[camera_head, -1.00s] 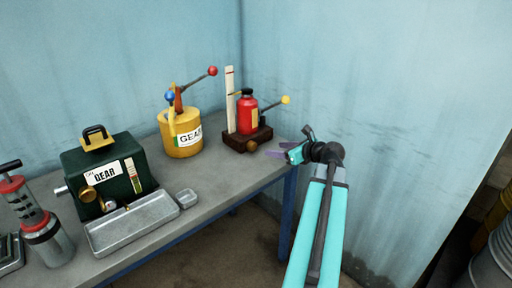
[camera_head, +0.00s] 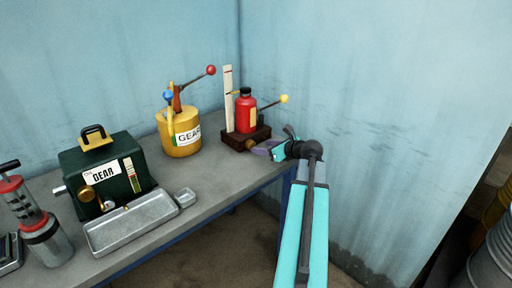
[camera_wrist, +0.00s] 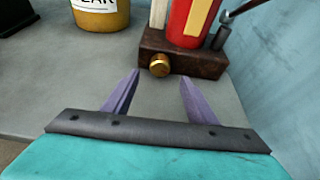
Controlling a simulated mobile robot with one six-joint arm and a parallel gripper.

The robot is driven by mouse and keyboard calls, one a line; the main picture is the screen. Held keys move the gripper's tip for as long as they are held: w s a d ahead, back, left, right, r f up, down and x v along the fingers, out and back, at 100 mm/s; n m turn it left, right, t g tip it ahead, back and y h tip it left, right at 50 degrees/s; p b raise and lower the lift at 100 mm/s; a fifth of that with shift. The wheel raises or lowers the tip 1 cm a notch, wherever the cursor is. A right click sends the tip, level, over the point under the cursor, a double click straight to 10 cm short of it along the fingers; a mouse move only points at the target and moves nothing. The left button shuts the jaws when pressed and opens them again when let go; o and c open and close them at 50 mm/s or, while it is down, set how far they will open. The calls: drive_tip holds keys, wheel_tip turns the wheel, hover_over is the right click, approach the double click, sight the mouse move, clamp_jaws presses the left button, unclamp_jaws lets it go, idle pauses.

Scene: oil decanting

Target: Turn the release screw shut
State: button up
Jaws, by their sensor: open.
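The release screw is a brass knob (camera_wrist: 159,66) on the front face of a dark brown base block (camera_wrist: 200,63). It also shows in the head view (camera_head: 250,144), low on the block's front. A red bottle-shaped body (camera_head: 246,115) and a lever with a yellow ball (camera_head: 284,99) stand on the block. My gripper (camera_wrist: 156,84) is open, with two purple fingers pointing at the block. The knob lies just beyond the fingertips, between their lines, with nothing held. In the head view the fingers (camera_head: 264,149) are close beside the knob.
A yellow can (camera_head: 180,134) with a red-balled lever stands left of the block. A dark green box (camera_head: 104,173), a metal tray (camera_head: 132,222) and a small dish (camera_head: 185,197) are further left. The blue wall is close on the right. The bench top before the block is clear.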

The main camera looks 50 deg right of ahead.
sight(252, 146)
drive_tip(key=shift+x, duration=3.05)
drive_tip(key=c, duration=1.1)
drive_tip(key=shift+a, duration=0.1)
drive_tip(key=shift+a+f+n+h+b, duration=0.2)
drive_tip(key=shift+n+h+b, duration=0.4)
drive_tip(key=shift+n, duration=0.4)
drive_tip(key=shift+r+n+h+b, duration=0.15)
drive_tip(key=shift+n+h+b, duration=0.2)
drive_tip(key=shift+n+h, duration=0.2)
